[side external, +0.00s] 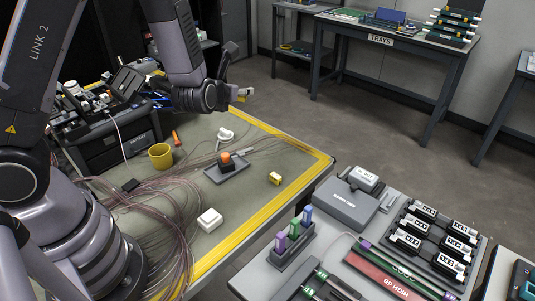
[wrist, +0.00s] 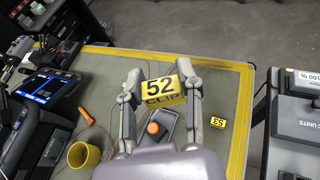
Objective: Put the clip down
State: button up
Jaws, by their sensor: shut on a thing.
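The clip is a yellow block marked "52 CLIP" (wrist: 163,90) in the wrist view. My gripper (wrist: 162,82) is shut on it, with one finger on each side, and holds it above the work mat.
A grey tray (side external: 214,174) with an orange-topped item (side external: 226,157) sits mid-bench. A yellow cup (side external: 160,156), a white box (side external: 210,220) and loose fibres surround it. A black splicer case (side external: 115,125) stands behind. The mat (side external: 265,150) has free room near its yellow border.

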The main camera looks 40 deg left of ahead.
notch_tip(320, 180, up, 7)
jog(key=m+h, duration=0.1)
jog(key=m, duration=0.1)
jog(key=n+g+y, duration=0.9)
jog(key=n+g, duration=0.3)
jog(key=n, duration=0.3)
send_over(136, 177)
notch_tip(136, 177, down, 25)
notch_tip(136, 177, down, 8)
jog(key=shift+r, duration=0.1)
jog(key=shift+f, duration=0.2)
jog(key=o, duration=0.8)
jog(key=shift+r, duration=0.1)
